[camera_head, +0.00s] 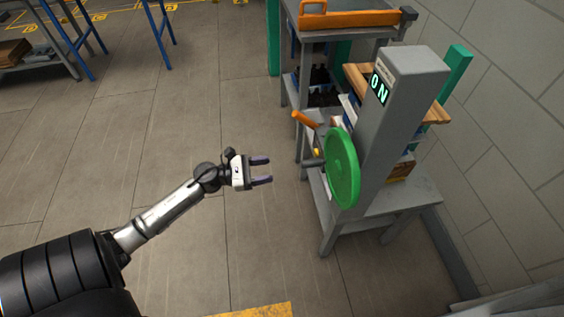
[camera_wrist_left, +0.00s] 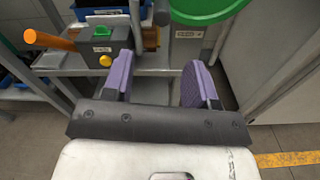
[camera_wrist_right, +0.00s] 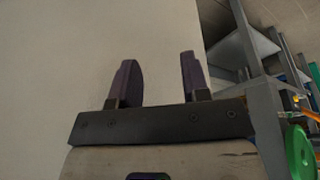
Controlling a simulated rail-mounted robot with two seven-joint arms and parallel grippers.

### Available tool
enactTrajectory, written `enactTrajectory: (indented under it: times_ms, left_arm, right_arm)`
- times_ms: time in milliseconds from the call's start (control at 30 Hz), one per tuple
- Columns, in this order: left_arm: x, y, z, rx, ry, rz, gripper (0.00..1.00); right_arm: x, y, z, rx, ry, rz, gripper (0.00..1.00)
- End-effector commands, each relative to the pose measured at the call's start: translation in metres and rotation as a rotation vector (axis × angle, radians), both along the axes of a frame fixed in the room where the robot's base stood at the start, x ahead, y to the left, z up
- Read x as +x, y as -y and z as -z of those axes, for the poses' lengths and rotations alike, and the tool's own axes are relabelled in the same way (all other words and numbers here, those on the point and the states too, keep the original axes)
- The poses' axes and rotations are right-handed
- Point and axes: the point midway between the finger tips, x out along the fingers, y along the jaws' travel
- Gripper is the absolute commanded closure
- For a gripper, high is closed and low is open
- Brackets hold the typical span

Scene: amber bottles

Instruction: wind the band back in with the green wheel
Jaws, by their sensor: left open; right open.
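The green wheel (camera_head: 342,167) is mounted on the side of a grey column (camera_head: 394,125) whose display reads "ON". It also shows at the top of the left wrist view (camera_wrist_left: 203,8) and at the right edge of the right wrist view (camera_wrist_right: 299,152). An orange handle (camera_head: 305,119) sticks out left of the wheel; it also shows in the left wrist view (camera_wrist_left: 50,41). My left gripper (camera_head: 261,171) is open and empty, left of the wheel and apart from it. My right gripper (camera_wrist_right: 155,78) is open and empty, facing a pale wall. I cannot make out the band.
The column stands on a grey table (camera_head: 400,199) by the tiled wall (camera_head: 508,130). Behind it is another bench with an orange-topped piece (camera_head: 345,18) and dark bottles (camera_head: 318,87) on a lower level.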

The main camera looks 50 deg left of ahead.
Motion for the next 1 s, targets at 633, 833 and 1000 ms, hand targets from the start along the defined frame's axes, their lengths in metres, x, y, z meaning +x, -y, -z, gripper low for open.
enactTrajectory:
  times_ms: [633, 833, 1000]
  left_arm:
    - [0.033, 0.025, -0.002, -0.259, -0.133, 0.021, 0.47]
    - [0.067, 0.044, -0.001, -0.257, -0.134, 0.021, 0.47]
    - [0.091, 0.057, -0.002, -0.257, -0.135, 0.02, 0.47]
  right_arm:
    - [0.0, -0.002, -0.053, 0.006, 0.002, 0.003, 0.57]
    - [0.0, -0.001, -0.051, 0.003, 0.003, 0.002, 0.57]
    - [0.0, 0.0, -0.05, -0.001, 0.002, -0.001, 0.57]
